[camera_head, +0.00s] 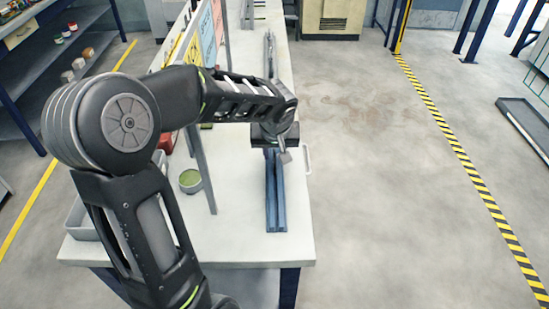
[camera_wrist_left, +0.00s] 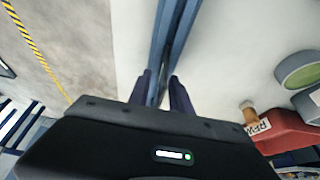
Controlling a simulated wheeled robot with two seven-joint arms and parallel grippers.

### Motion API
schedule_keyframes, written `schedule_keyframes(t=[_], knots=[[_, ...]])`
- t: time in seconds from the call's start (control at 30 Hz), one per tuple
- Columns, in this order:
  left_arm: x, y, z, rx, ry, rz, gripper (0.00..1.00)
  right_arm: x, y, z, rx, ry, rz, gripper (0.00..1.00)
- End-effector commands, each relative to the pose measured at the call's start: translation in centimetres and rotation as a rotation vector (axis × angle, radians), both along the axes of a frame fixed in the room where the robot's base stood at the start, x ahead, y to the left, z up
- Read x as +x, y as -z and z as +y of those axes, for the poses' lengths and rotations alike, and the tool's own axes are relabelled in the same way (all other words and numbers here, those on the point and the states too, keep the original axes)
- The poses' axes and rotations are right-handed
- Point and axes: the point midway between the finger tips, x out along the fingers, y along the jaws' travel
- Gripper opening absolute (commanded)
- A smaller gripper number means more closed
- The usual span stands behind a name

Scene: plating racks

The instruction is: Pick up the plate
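My left gripper (camera_head: 279,153) is over the right side of the white table (camera_head: 240,240), pointing down above a long blue rail (camera_head: 276,205). In the left wrist view its two fingers (camera_wrist_left: 164,92) are apart, with the blue rail (camera_wrist_left: 172,40) running beneath and between them. I see nothing clearly held. I cannot make out a plate for certain; a thin white loop (camera_head: 308,159) shows at the table's right edge, partly beside the gripper. My right gripper is not in view.
A green-topped round container (camera_head: 190,181) and a red object (camera_head: 168,143) stand left of the rail; in the left wrist view the red object (camera_wrist_left: 293,132) bears a label. A grey upright post (camera_head: 203,165) stands between them and the rail. Open floor (camera_head: 390,170) lies to the right.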

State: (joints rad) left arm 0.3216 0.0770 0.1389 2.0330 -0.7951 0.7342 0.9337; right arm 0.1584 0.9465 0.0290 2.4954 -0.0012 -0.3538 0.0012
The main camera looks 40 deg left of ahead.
Motion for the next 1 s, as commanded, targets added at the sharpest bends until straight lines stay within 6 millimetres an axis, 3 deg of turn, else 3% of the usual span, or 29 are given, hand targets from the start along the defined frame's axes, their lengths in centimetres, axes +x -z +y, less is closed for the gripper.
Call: schedule_keyframes(t=[0.3,1.0], knots=[[0.0,-0.01,0.0,0.0,0.0,0.0,0.0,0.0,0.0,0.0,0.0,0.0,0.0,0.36],[0.0,0.0,0.0,0.0,0.0,0.0,0.0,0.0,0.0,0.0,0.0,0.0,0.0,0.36]])
